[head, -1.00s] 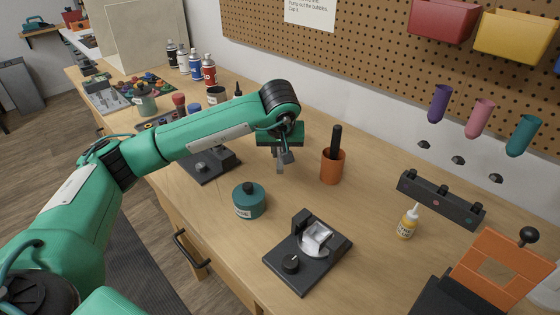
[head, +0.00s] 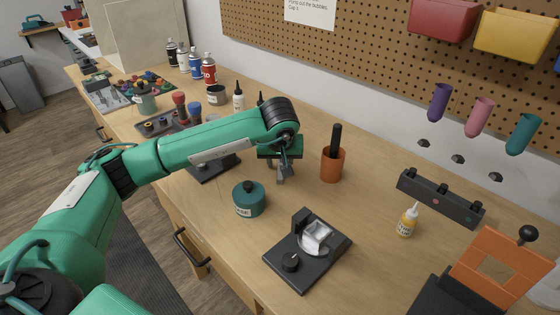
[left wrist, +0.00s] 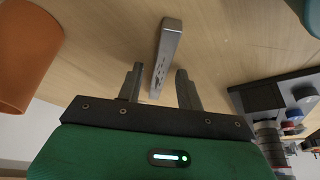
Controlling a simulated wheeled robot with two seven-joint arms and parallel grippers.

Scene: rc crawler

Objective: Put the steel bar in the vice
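The steel bar (left wrist: 166,48) is a slim grey bar on the wooden bench, seen in the left wrist view. My left gripper (left wrist: 156,82) is open, pointing down, with its two fingers on either side of the bar's near end; I see no contact. In the head view the left gripper (head: 282,176) is low over the bench and largely hides the bar. A dark fixture (head: 280,258) with an upright block, a knob and a silver piece stands at the front; it may be the vice. Another dark fixture (head: 215,172) is partly behind my left arm. My right gripper is not in view.
A teal jar (head: 249,200) stands in front of the left gripper and an orange cup (head: 332,165) to its right. A glue bottle (head: 407,221), a black rack (head: 440,200) and an orange frame (head: 510,250) are farther right. Bench between cup and front fixture is clear.

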